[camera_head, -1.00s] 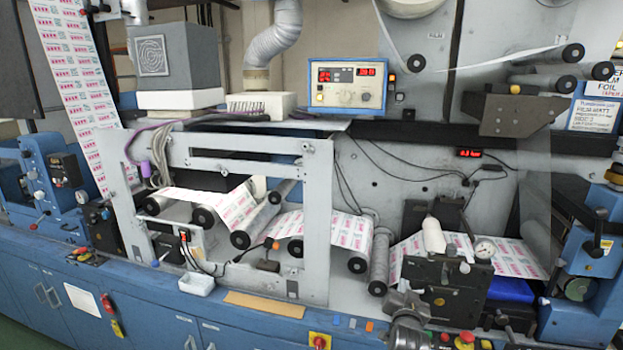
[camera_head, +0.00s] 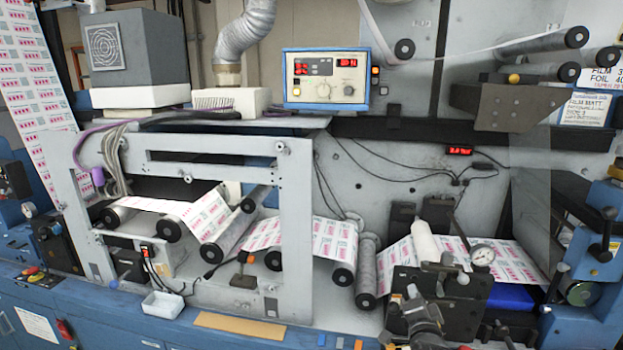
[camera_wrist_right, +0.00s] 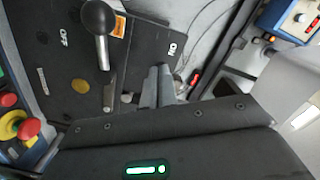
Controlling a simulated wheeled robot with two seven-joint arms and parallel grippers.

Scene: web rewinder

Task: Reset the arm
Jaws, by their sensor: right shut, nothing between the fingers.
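My right gripper (camera_head: 412,297) is low in the head view, in front of the black unit (camera_head: 452,306) at the right of the machine. In the right wrist view its grey fingers (camera_wrist_right: 155,88) are together, with nothing between them. Left of them stands a lever with a black ball knob (camera_wrist_right: 99,17) and a metal shaft, over a dark plate (camera_wrist_right: 140,52) marked OFF and ON. The fingers lie near the ON mark, apart from the knob. My left gripper is not in view.
A pressure gauge (camera_head: 482,255) and a white roll (camera_head: 425,241) sit by the black unit. A grey frame (camera_head: 296,225) stands left, with printed web over rollers. In the wrist view, red and yellow buttons (camera_wrist_right: 18,126) are at the left edge.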

